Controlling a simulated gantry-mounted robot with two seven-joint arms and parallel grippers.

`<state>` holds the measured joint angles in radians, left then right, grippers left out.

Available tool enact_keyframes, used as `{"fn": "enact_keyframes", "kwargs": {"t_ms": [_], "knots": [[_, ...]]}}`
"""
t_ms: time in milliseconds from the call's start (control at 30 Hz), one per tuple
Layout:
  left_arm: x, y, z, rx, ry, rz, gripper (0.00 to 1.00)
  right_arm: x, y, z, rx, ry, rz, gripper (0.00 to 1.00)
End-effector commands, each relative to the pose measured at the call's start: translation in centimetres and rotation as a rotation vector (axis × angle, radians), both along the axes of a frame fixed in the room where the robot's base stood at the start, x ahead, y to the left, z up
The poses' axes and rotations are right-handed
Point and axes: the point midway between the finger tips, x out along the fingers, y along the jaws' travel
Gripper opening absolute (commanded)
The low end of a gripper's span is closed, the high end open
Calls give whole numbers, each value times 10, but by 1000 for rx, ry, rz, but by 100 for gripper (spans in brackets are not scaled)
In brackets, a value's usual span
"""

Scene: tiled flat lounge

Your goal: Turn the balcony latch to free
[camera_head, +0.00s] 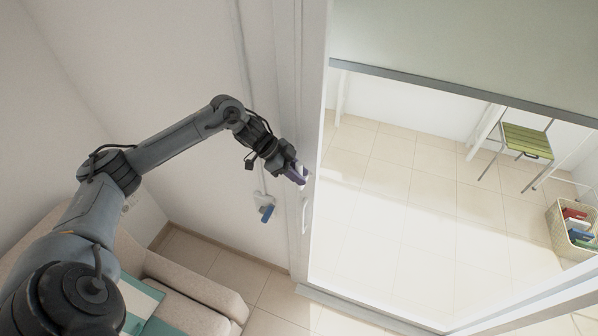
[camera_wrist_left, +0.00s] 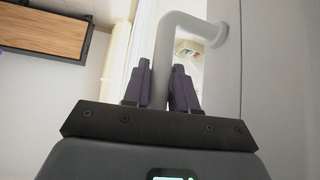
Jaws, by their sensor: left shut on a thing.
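The balcony door frame (camera_head: 313,120) runs up the middle of the head view. My left gripper (camera_head: 300,176) is up against it. In the left wrist view, a pale, L-shaped latch handle (camera_wrist_left: 180,22) passes between the two dark purple fingers of my left gripper (camera_wrist_left: 163,85), which are shut on it. Its bar runs up from the fingers, then bends right to a round mount on the pale frame. The gripped end is partly hidden by the fingers. In the head view my gripper hides the latch. My right gripper is not in view.
A slim white pull (camera_head: 304,215) sits on the frame below my gripper. A blue-and-white item (camera_head: 265,207) is on the wall to its left. A pale sofa (camera_head: 205,285) stands below my arm. Beyond the glass are a green slatted chair (camera_head: 526,141) and a crate (camera_head: 560,232).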

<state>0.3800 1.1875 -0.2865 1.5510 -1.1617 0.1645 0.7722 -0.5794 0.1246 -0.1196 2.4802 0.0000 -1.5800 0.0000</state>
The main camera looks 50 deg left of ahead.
Motion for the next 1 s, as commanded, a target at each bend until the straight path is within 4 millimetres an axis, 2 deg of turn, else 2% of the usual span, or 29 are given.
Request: {"fn": "enact_keyframes", "kwargs": {"t_ms": [367,400,533,833,1000], "knots": [[0,-1,0,4,0,-1,0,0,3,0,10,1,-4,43],[0,-1,0,4,0,-1,30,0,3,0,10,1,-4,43],[0,-1,0,3,1,-1,47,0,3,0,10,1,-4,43],[0,0,0,4,1,-1,47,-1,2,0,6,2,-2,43],[-5,6,7,6,1,0,47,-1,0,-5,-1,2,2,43]]}}
